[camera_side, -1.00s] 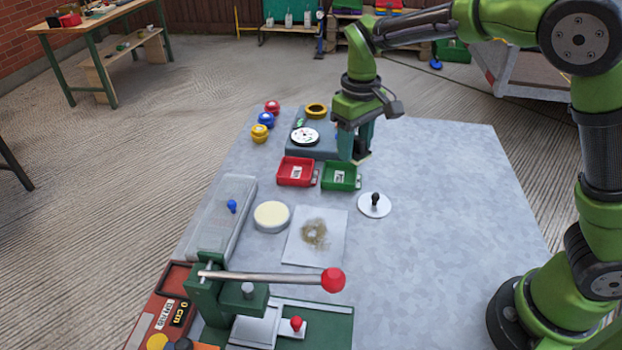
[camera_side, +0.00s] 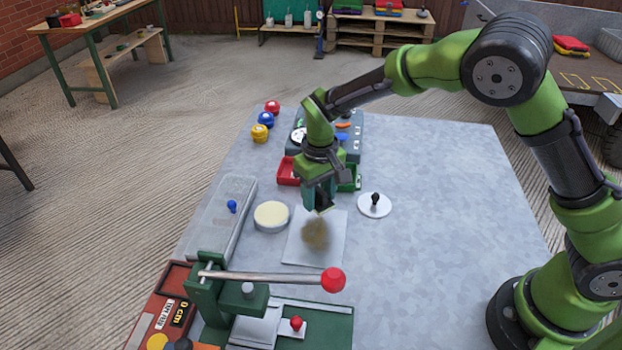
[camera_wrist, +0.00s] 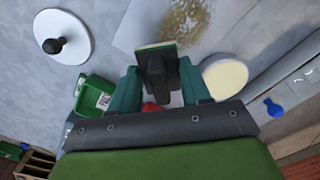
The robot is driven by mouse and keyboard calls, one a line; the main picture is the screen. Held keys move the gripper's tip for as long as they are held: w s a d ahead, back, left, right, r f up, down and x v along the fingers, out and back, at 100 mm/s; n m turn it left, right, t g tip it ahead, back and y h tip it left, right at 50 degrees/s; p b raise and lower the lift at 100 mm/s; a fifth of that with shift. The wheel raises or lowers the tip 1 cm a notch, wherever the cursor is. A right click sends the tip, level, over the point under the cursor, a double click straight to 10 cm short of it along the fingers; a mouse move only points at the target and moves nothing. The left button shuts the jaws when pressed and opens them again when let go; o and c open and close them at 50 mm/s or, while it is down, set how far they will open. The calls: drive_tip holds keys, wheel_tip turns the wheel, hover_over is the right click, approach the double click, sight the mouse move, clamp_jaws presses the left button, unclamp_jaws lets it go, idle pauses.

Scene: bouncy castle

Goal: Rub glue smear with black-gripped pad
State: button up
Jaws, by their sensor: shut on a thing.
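The brown glue smear (camera_side: 315,236) lies on a pale square sheet (camera_side: 300,252) on the table; it also shows at the top of the wrist view (camera_wrist: 187,18). My gripper (camera_side: 318,190) is over the far edge of the sheet, just behind the smear. In the wrist view its teal fingers (camera_wrist: 157,88) are shut on the black grip of the pad (camera_wrist: 155,64). The pad's pale, green-edged front faces the smear. The pad seems to be above the sheet; its underside is hidden. The arm partly covers the red and green trays.
A white disc with a black knob (camera_side: 374,210) lies right of the sheet. A round cream-topped tin (camera_side: 271,216) stands left. A lever with a red ball (camera_side: 333,280) reaches across in front. The red tray (camera_side: 287,172) and green tray (camera_side: 352,180) are behind. The table's right side is clear.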

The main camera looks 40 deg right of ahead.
sight(321, 207)
drive_tip(key=shift+f, duration=1.8)
drive_tip(key=shift+s+a+f, duration=0.1)
drive_tip(key=shift+s+a, duration=0.45)
drive_tip(key=shift+a, duration=0.05)
drive_tip(key=shift+s+a, duration=3.15)
drive_tip(key=shift+s, duration=0.05)
drive_tip(key=shift+w+d, duration=3.8)
drive_tip(key=shift+d, duration=0.05)
drive_tip(key=shift+s+d, duration=0.2)
drive_tip(key=shift+s, duration=0.1)
drive_tip(key=shift+s+a, duration=3.8)
drive_tip(key=shift+a, duration=0.1)
drive_tip(key=shift+w+d, duration=3.9)
drive_tip(key=shift+r, duration=4.05)
